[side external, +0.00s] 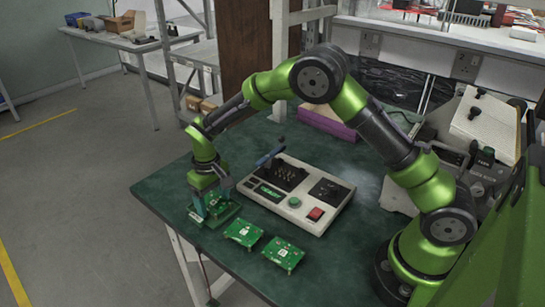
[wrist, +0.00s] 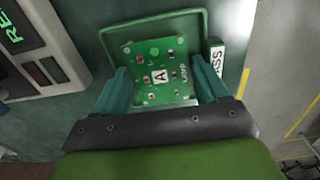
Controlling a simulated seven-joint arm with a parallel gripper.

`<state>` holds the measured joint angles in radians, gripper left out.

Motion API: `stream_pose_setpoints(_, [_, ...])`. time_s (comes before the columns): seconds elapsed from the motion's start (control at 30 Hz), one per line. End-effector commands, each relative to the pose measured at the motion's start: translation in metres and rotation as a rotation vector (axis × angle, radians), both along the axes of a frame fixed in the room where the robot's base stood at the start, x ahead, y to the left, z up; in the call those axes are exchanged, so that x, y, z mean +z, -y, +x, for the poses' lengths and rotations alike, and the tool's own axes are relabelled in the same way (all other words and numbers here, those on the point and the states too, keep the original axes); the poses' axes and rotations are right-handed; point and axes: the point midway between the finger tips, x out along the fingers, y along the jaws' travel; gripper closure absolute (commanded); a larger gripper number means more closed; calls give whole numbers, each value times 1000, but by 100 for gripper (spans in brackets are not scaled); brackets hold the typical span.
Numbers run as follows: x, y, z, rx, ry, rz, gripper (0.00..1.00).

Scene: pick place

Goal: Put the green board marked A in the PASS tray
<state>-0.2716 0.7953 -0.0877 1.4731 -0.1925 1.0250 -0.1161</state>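The green board marked A (wrist: 160,76) lies between my gripper's two teal fingers, over the green tray labelled PASS (wrist: 110,42) in the wrist view. My gripper (wrist: 160,82) is shut on it, with the fingertips at its left and right edges and no clear gap. The board is turned slightly relative to the tray's rim. I cannot tell whether it rests on the tray floor. In the side view my gripper (side external: 212,194) is low at the PASS tray (side external: 230,211) by the table's left edge, and partly hides the board.
Two more green boards (side external: 243,232) (side external: 283,253) lie on the dark green table (side external: 230,274) in front of the tray. A test box (side external: 297,195) with a red button and a lever stands right of the tray. The table's edge is close on the left.

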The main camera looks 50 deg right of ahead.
Motion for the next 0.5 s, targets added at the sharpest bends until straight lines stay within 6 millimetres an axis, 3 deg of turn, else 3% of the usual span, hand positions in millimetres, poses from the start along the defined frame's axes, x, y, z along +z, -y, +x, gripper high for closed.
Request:
stream_pose_setpoints(0.27, [4,0,0,0,2,0,27])
stream_pose_setpoints(0.5, [43,0,1,1,6,2,27])
